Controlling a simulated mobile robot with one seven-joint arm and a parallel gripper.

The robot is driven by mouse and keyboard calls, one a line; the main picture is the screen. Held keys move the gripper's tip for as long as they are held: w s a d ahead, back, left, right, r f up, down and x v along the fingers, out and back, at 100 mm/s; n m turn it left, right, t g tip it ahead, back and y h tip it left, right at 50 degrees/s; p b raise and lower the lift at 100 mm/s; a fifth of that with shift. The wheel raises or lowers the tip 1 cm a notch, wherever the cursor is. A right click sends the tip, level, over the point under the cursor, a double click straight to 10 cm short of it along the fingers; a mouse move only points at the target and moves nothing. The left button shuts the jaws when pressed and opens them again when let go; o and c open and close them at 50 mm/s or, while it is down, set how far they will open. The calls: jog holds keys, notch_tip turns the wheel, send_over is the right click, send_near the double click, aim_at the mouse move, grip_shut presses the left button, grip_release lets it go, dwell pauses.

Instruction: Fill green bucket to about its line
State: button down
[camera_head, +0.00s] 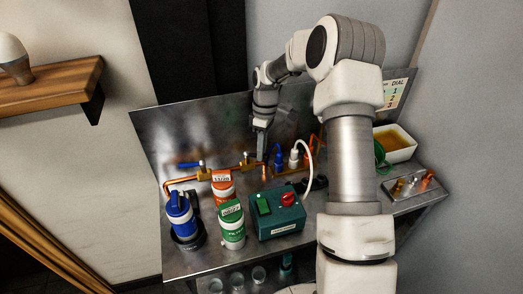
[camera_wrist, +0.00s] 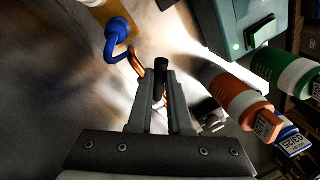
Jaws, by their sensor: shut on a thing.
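A green rounded thing (camera_head: 379,153), which may be the green bucket, is mostly hidden behind my arm at the right of the bench. I cannot see its line or its contents. My gripper (camera_head: 261,156) is at the back of the bench, by the copper pipe and its brass fittings (camera_head: 247,160). In the wrist view my gripper (camera_wrist: 160,88) is shut on a small dark round-ended piece (camera_wrist: 160,65), perhaps a valve handle; I cannot tell for sure. A blue lever (camera_head: 188,165) lies along the pipe farther left.
Blue (camera_head: 180,215), orange (camera_head: 222,187) and green (camera_head: 231,224) canisters stand front left. A teal box (camera_head: 276,213) with a red knob is beside them. A white tub (camera_head: 398,142) of amber liquid and a tray of fittings (camera_head: 414,187) are right. A white hose (camera_head: 309,160) arches behind the box.

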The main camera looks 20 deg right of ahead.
jog(key=shift+w+r, duration=0.1)
jog(key=c, duration=0.8)
grip_release()
jog(key=shift+c, duration=0.2)
jog(key=r, duration=0.3)
jog(key=d+r, duration=0.1)
jog(key=shift+s+r, duration=0.3)
jog(key=s+d+r+b, duration=0.1)
jog(key=s+d+r, duration=0.5)
jog(key=d, duration=0.2)
jog(key=shift+s+d+r, duration=0.15)
jog(key=shift+s+d, duration=0.05)
jog(key=shift+d, duration=0.05)
